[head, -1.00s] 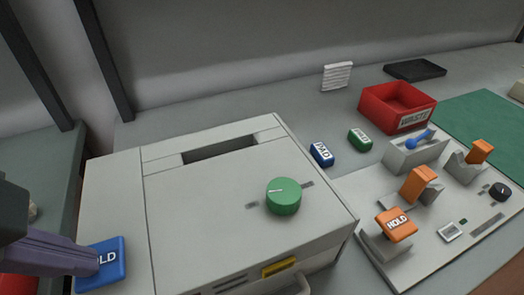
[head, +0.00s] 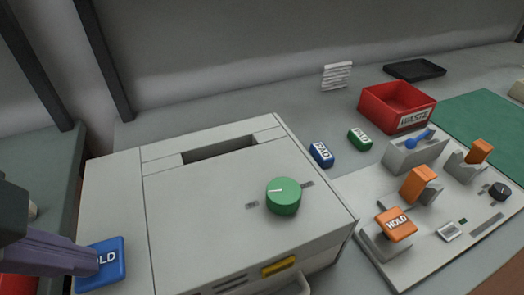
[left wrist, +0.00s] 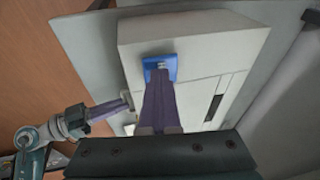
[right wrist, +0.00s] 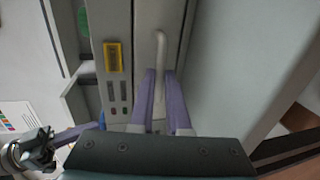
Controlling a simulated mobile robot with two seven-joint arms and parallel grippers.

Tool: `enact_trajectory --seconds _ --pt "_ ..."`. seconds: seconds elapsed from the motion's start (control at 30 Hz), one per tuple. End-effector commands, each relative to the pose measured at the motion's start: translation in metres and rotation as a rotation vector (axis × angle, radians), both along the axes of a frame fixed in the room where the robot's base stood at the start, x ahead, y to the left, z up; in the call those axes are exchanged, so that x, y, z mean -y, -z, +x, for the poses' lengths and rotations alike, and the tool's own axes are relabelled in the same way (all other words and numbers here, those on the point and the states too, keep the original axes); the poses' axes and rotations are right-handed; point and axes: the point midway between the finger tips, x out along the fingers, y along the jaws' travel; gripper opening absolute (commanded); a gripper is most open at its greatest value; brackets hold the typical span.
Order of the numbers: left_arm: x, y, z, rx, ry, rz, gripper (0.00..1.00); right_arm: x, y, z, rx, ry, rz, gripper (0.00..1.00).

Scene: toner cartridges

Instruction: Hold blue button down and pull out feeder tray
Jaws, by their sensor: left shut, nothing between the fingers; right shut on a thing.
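The blue HOLD button (head: 106,262) is on the front left corner of the light grey machine's top. My left gripper (head: 92,262) is shut with nothing between its fingers. Its fingertips are at the button, and they cover part of it in the left wrist view (left wrist: 160,66). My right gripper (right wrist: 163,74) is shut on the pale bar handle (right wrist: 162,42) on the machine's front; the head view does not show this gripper. The handle's end also shows at the bottom of the head view (head: 301,284). How far the feeder tray is out, I cannot tell.
A green knob (head: 284,197) and a yellow tab (head: 279,267) are on the machine (head: 200,215). To the right are blue and green PAD blocks, a red WASTE bin (head: 372,110) and a panel with an orange HOLD button (head: 397,224). The counter behind the machine is mostly clear.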

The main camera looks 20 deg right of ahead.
Motion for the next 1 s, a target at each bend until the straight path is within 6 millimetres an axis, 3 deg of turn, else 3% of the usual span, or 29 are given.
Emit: enact_trajectory --seconds 0.23,0.53,0.57,0.8,1.0 --pt "0.000 0.001 -0.001 -0.003 0.000 0.002 0.00 -0.001 -0.001 -0.031 0.003 -0.001 0.001 0.00" --pt "0.000 0.001 -0.001 -0.004 0.000 0.002 0.00 -0.001 -0.001 -0.034 0.005 0.000 0.002 0.00" --pt "0.000 0.001 -0.001 -0.004 0.000 0.002 0.00 -0.001 -0.001 -0.034 0.005 -0.001 0.002 0.17" --pt "0.000 0.001 -0.001 -0.004 0.000 0.002 0.00 0.000 -0.001 -0.034 0.003 0.000 0.001 0.44" --pt "0.000 0.001 -0.001 -0.003 0.000 0.002 0.00 0.000 0.000 -0.034 0.002 0.000 0.001 0.45"
